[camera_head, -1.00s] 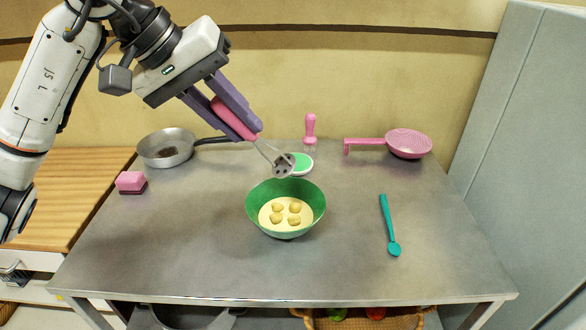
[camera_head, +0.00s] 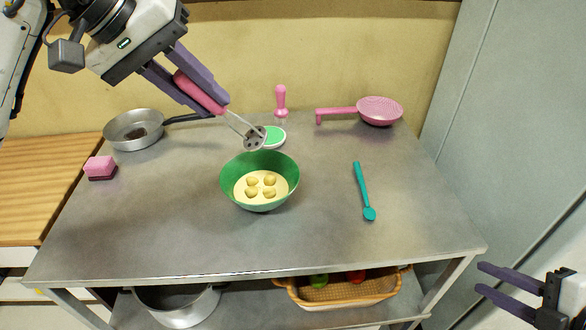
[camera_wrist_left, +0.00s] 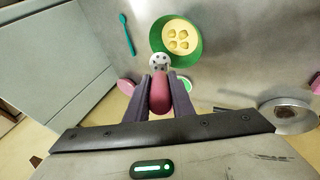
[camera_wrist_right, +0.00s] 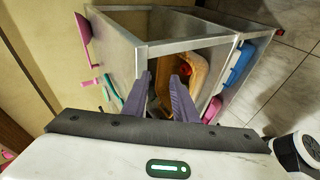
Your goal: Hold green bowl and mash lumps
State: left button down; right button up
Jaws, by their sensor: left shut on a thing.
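A green bowl (camera_head: 260,203) stands on the metal table, holding a pale yellow mixture with several round lumps (camera_head: 252,181). It also shows in the left wrist view (camera_wrist_left: 156,38). My left gripper (camera_head: 212,104) is shut on the pink handle of a masher (camera_head: 206,95). The masher's grey perforated head (camera_head: 255,139) is above and behind the bowl's far rim, tilted down to the right; in the left wrist view the head (camera_wrist_left: 159,62) appears beside the rim. My right gripper (camera_head: 482,278) is open and empty, off the table's right front corner, with its fingers apart in the right wrist view (camera_wrist_right: 162,82).
A pan (camera_head: 134,130) and a pink sponge (camera_head: 100,167) are on the left. A pink strainer (camera_head: 378,111) and a teal spoon (camera_head: 363,190) are on the right. A basket (camera_head: 340,292) sits below. The table front is clear.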

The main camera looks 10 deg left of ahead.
jog(key=w+d+r+n+t, duration=0.1)
jog(key=w+r+t, duration=0.1)
jog(key=w+r, duration=0.3)
jog(key=w+r+n+t, duration=0.1)
jog(key=w+r, duration=0.2)
jog(key=r, duration=0.5)
jog(key=w+a+f+m+h, duration=0.2)
jog(key=w+a+m, duration=0.2)
jog(key=w+a, duration=0.45)
jog(key=n+g, duration=0.8)
jog(key=g, duration=0.1)
send_near(277, 200)
jog(key=x, duration=1)
jog(key=shift+w+f, duration=0.1)
jog(key=shift+f, duration=0.05)
